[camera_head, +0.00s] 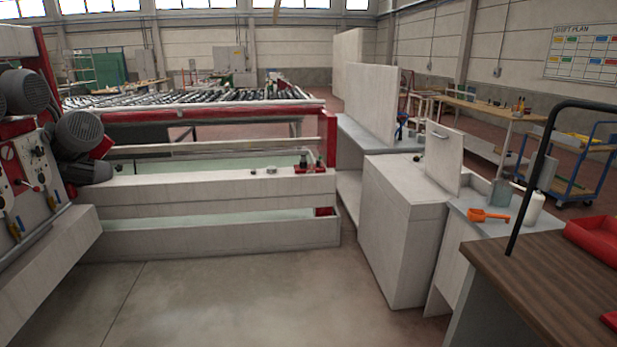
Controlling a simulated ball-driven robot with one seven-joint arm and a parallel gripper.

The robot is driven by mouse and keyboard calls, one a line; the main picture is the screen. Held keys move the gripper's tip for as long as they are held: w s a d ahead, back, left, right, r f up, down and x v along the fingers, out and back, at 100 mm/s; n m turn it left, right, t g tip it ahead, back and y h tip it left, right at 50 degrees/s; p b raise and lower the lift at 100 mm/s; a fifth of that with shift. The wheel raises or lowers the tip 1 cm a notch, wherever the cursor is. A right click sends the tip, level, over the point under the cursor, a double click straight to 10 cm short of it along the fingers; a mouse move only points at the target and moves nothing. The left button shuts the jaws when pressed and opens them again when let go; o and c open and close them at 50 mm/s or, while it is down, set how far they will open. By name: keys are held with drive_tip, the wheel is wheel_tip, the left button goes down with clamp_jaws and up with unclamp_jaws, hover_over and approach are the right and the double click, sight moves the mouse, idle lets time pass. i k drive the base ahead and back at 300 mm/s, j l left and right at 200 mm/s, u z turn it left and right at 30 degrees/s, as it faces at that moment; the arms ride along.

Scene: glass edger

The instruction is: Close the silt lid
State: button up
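A small dark knob (418,156) shows on the cabinet's top to the left of the lid. My gripper is not in view.
Right of the lid, a grey counter holds an orange scoop (488,216), a white bottle (535,208) and a grey container (500,193). A wood-topped bench (540,285) with a black bar (535,180) stands at the near right. Floor (240,295) is clear before the trough.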

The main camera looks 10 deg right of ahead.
sight(445, 145)
drive_tip(key=i+z, duration=0.2)
drive_tip(key=i, duration=0.3)
drive_tip(key=i+z, duration=0.2)
drive_tip(key=i, duration=0.3)
drive_tip(key=i+j+z, duration=0.2)
drive_tip(key=i, duration=0.25)
drive_tip(key=i+j+z, duration=0.2)
drive_tip(key=i, duration=0.3)
drive_tip(key=i+j+z, duration=0.2)
drive_tip(key=i, duration=0.25)
drive_tip(key=k+j, duration=0.15)
drive_tip(key=j+z, duration=0.05)
drive_tip(key=j, duration=0.05)
